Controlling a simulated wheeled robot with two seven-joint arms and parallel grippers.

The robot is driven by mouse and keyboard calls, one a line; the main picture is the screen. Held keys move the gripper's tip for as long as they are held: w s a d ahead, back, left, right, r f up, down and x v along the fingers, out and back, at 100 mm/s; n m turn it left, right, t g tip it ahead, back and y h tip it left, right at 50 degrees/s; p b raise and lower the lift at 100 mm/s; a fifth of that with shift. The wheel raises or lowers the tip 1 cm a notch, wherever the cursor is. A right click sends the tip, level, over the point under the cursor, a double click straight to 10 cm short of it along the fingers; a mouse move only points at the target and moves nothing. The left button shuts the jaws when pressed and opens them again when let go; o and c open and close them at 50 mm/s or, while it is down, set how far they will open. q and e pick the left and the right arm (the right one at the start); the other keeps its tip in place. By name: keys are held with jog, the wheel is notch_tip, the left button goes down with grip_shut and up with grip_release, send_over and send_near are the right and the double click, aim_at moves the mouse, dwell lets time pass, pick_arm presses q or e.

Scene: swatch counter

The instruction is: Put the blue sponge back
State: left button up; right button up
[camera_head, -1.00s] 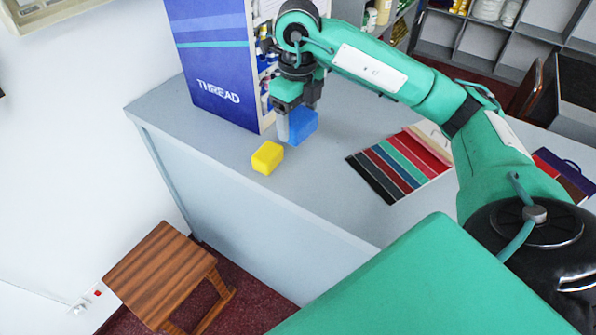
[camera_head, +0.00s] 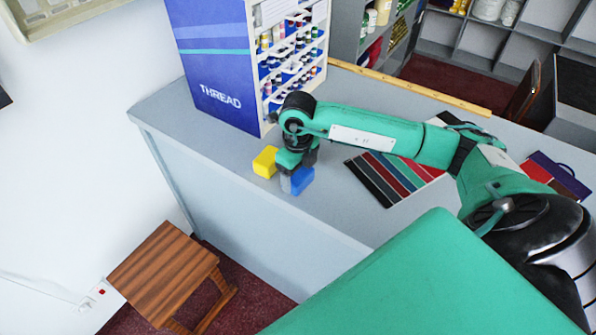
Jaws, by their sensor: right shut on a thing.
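The blue sponge (camera_head: 302,180) is a small blue block at the front part of the grey counter. My right gripper (camera_head: 292,181) points down and is shut on it. I cannot tell whether the sponge touches the counter. A yellow sponge (camera_head: 265,162) lies on the counter just left of the gripper. My left gripper is not in view.
A blue thread cabinet (camera_head: 215,75) with shelves of spools stands behind on the counter (camera_head: 165,110). Striped fabric swatches (camera_head: 380,172) lie to the right, partly behind my arm. A wooden ruler (camera_head: 410,86) lies along the back edge. A wooden stool (camera_head: 163,270) stands on the floor.

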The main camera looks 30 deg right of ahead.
aim_at(298, 172)
jog(key=shift+f, duration=0.4)
jog(key=o, duration=0.9)
notch_tip(298, 172, up, 4)
jog(key=b, duration=0.2)
jog(key=shift+b, duration=0.35)
notch_tip(298, 172, up, 10)
jog(key=shift+s+a+f+b, duration=0.1)
jog(key=shift+s+b, duration=0.05)
jog(key=shift+b, duration=0.6)
